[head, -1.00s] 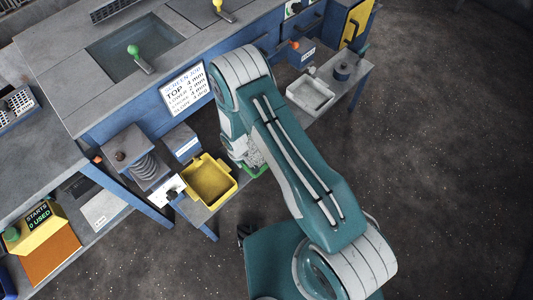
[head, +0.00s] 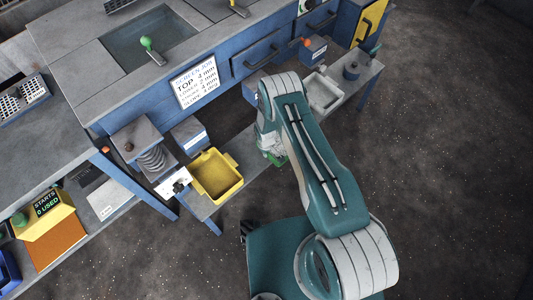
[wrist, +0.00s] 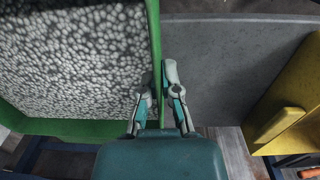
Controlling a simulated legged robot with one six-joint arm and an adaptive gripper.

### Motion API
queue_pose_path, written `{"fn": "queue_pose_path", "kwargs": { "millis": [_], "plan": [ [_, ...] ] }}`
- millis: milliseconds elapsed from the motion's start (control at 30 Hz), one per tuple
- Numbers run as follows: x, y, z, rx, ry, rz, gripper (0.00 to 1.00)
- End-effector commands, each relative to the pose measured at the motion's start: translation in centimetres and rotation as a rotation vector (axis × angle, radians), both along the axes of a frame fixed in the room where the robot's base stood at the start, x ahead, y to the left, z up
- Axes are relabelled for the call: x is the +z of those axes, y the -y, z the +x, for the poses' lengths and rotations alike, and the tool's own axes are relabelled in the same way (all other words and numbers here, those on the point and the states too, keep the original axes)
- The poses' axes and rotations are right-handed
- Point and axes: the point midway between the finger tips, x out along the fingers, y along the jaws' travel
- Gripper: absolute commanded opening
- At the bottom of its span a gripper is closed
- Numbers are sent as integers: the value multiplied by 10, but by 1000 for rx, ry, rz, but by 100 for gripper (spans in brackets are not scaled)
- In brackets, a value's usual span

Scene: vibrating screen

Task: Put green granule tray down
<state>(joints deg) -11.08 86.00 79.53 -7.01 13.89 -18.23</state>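The green granule tray (wrist: 154,45) fills the left of the wrist view, full of pale granules. Its right wall runs between the two fingers of my gripper (wrist: 158,85), which look closed on that wall. In the head view only a small green part of the tray (head: 277,159) shows beneath my arm, near the low shelf (head: 245,165); the rest of it and my fingers are hidden there. I cannot tell whether the tray touches the shelf.
A yellow tray (head: 216,177) sits on the shelf to the left, and its yellow wall also shows in the wrist view (wrist: 295,95). Bare grey shelf lies between the two trays. A white tray (head: 322,93) stands to the right. A blue cabinet (head: 265,52) stands behind.

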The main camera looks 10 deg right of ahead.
Motion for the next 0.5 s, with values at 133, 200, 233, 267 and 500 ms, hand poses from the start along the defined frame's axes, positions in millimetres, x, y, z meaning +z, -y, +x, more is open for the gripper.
{"fn": "queue_pose_path", "kwargs": {
  "millis": [133,200,233,267,500],
  "plan": [
    [-6,0,2,0,4,1,0],
    [-6,0,2,0,5,1,0],
    [-6,0,2,-1,5,2,0],
    [-6,0,2,-1,4,2,0],
    [-9,0,1,-1,2,0,35]
  ]
}}
